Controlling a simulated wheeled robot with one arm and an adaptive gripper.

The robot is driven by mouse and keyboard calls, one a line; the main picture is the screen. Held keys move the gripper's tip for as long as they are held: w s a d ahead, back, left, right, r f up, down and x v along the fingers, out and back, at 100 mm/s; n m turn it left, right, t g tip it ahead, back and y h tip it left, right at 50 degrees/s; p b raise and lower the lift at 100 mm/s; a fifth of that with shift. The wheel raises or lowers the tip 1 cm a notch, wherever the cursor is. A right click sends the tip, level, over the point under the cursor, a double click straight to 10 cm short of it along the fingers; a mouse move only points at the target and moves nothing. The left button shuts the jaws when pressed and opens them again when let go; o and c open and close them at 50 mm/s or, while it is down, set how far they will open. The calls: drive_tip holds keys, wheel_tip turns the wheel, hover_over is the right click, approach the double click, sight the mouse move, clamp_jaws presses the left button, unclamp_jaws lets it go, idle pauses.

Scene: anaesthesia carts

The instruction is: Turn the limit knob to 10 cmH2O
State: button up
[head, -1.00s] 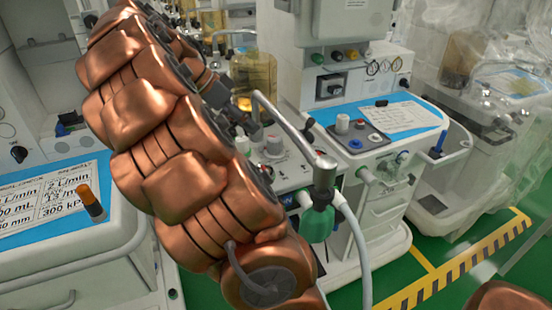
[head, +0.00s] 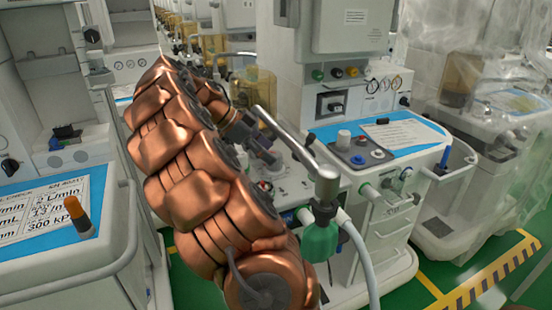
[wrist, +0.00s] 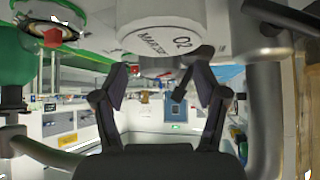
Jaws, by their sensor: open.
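My gripper (wrist: 165,88) is open in the wrist view, with its two dark fingers spread and nothing between them. In the head view my gripper (head: 262,148) is small and dark at the end of my copper arm, near the middle cart's panel. A small grey knob with red on it (head: 265,186) shows on that panel, partly beside my arm; I cannot tell whether it is the limit knob. No scale or setting is readable. In the wrist view a white cylinder marked O2 (wrist: 165,28) hangs above the fingers, apart from them.
A metal post (head: 326,185) with a green bag (head: 320,240) and pale hose stands right of my arm. A grey pipe (wrist: 265,105) runs close right of the fingers. A cart with an orange-topped knob (head: 78,214) stands left. Green floor shows at lower right.

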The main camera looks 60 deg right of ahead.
sight(278, 166)
drive_tip(key=shift+x, duration=1.7)
drive_tip(key=c, duration=1.2)
